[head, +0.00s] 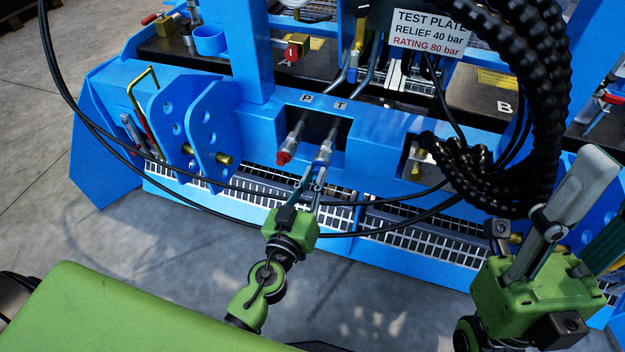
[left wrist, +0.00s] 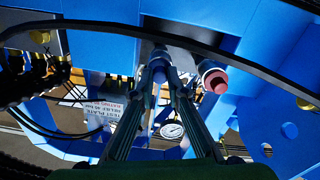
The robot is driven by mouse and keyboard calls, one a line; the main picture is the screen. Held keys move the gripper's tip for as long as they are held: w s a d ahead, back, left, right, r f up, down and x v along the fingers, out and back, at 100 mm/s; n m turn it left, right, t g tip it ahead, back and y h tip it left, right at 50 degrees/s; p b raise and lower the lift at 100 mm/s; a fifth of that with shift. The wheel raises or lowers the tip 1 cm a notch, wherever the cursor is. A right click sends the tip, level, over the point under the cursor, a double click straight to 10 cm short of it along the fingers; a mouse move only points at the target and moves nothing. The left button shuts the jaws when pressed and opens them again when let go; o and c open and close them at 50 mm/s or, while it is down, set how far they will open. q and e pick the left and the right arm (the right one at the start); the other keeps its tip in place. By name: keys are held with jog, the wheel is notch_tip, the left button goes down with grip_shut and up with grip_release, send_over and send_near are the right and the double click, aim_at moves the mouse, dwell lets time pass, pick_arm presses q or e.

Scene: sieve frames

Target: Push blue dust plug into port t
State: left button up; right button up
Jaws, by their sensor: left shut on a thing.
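Port T (head: 323,153) is a silver fitting under the letter T in the blue frame's recess. My left gripper (head: 318,178) reaches up to the front end of this fitting. Its fingers are shut on a small blue thing, the blue dust plug (left wrist: 159,74), seen between the fingertips in the left wrist view. The plug is mostly hidden by the fingers, and I cannot tell how deep it sits in the port. Port P (head: 293,140), left of T, ends in a red plug (head: 283,158). My right gripper (head: 598,160) points up at the far right, away from the ports.
A black hose (head: 225,186) runs across near my left gripper. Thick black hoses (head: 535,120) hang between my two arms. A blue bracket with holes (head: 210,130) stands left of the ports. A pressure gauge (left wrist: 172,130) shows in the left wrist view.

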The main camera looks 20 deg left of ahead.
pick_arm(q)
jog(key=o, duration=0.9)
jog(key=shift+c, duration=0.2)
jog(key=s, duration=1.2)
jog(key=shift+a, duration=0.2)
jog(key=shift+f, duration=0.1)
